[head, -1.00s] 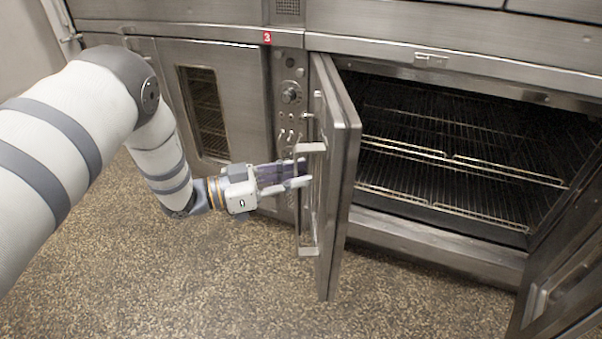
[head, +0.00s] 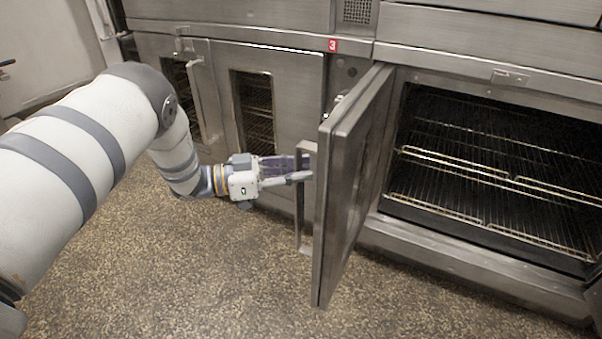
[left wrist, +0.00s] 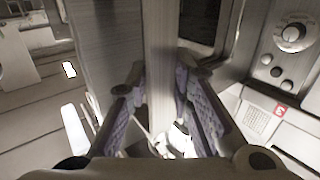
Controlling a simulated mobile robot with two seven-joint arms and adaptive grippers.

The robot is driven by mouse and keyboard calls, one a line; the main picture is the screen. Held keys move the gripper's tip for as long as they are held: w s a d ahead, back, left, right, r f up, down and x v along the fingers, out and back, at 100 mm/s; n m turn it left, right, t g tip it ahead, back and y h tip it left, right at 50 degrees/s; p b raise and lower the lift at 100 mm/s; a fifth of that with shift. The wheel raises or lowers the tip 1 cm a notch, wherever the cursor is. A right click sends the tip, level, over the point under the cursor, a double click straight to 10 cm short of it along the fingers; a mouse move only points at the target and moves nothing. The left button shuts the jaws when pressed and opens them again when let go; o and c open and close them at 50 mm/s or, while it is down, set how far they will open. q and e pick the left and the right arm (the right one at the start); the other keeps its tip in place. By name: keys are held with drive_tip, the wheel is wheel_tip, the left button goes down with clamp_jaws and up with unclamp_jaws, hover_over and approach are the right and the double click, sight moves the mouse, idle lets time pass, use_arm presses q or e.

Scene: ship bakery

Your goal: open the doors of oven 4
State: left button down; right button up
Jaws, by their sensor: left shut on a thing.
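An oven stands open at the right in the head view, with dark wire racks (head: 490,165) inside. Its left door (head: 352,180) stands out from the front, its inner face with a window turned partly to me. A vertical bar handle (head: 303,228) is on the door's outer side. My left gripper (head: 302,170) is shut on this handle; in the left wrist view the purple finger pads (left wrist: 165,112) lie on both sides of a metal bar (left wrist: 160,65). Only a sliver of the right door (head: 595,300) shows. No number 4 is visible. My right gripper is not in view.
A red label 3 (head: 333,45) sits above the control panel between the ovens. The oven at the left has shut doors with windows (head: 254,112) and a handle (head: 200,88). The speckled floor (head: 200,285) in front is clear.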

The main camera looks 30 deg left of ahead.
use_arm(q)
drive_tip(key=shift+w+a+r, duration=0.1)
drive_tip(key=shift+w+r, duration=0.05)
drive_tip(key=c, duration=1.4)
unclamp_jaws()
drive_tip(key=v, duration=1.2)
